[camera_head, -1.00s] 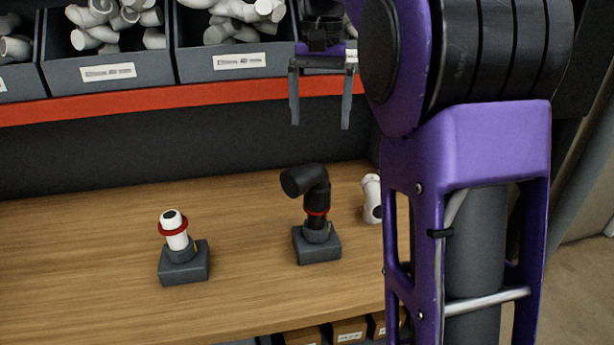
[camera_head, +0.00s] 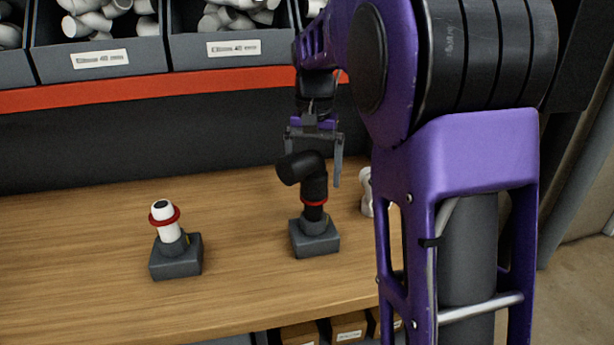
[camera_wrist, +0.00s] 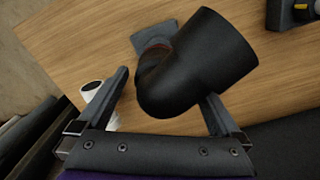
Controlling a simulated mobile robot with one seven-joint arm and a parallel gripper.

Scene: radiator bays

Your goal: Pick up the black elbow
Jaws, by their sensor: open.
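The black elbow (camera_head: 303,172) sits upright on a short black pipe with a red ring, held in a grey block (camera_head: 314,237) on the wooden bench. Its open mouth points left in the head view. My gripper (camera_head: 313,170) is open above and behind the elbow, fingers pointing down. In the wrist view the elbow (camera_wrist: 195,65) looms large in front of the gap between the two fingers (camera_wrist: 165,98). I cannot tell whether the fingers touch it.
A white pipe with a red ring (camera_head: 164,216) stands in another grey block (camera_head: 175,258) to the left. A white fitting (camera_head: 367,192) is on the bench to the right, partly hidden by my arm. Grey bins (camera_head: 98,60) of white fittings line the shelf behind. The bench front (camera_head: 100,315) is clear.

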